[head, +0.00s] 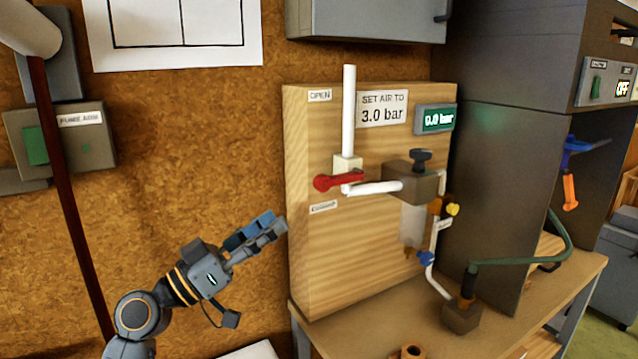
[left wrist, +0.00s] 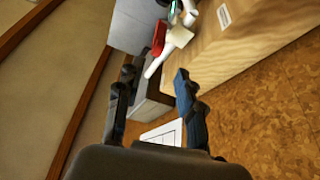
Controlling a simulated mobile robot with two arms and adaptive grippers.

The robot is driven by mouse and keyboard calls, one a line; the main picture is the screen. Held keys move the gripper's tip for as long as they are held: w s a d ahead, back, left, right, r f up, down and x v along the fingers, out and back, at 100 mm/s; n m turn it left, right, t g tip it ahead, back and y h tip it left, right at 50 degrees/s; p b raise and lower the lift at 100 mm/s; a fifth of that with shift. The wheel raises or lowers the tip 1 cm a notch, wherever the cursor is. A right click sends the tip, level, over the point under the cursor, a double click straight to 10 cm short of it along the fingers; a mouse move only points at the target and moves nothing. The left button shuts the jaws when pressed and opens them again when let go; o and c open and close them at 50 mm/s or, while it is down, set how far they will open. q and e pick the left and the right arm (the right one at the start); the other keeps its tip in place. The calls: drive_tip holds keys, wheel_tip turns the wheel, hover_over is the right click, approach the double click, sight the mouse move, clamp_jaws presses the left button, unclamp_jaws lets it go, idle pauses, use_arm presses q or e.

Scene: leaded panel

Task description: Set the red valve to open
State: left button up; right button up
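The red valve (head: 338,181) is a red lever on a pale block with a white pipe, mounted on a wooden panel (head: 310,255). The lever lies about level, its free end to the left. An "OPEN" label (head: 320,96) is above it and a "CLOSED" label (head: 323,207) below. My left gripper (head: 255,272) is open and empty, left of the panel, below and apart from the lever. In the left wrist view the red lever (left wrist: 158,38) shows beyond the spread fingers (left wrist: 155,88).
A display (head: 435,119) on the panel reads 0.0 bar, beside a "SET AIR TO 3.0 bar" sign (head: 382,108). Right of the lever are a regulator (head: 412,183) with a dark knob and hoses. A dark cabinet (head: 495,190) stands at the right. A red-brown pole (head: 65,190) stands at the left.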

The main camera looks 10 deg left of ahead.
sight(327, 182)
use_arm(q)
drive_tip(key=p+x, duration=0.2)
drive_tip(key=x, duration=0.2)
drive_tip(key=p+x, duration=0.2)
drive_tip(key=x, duration=0.2)
drive_tip(key=p+x, duration=0.2)
drive_tip(key=x, duration=0.2)
drive_tip(key=shift+s+r, duration=0.1)
drive_tip(key=shift+r, duration=0.2)
drive_tip(key=shift+w+d+r+p, duration=0.1)
drive_tip(key=shift+w+d+p, duration=0.25)
drive_tip(key=shift+w+d, duration=0.15)
drive_tip(key=shift+c, duration=0.2)
clamp_jaws()
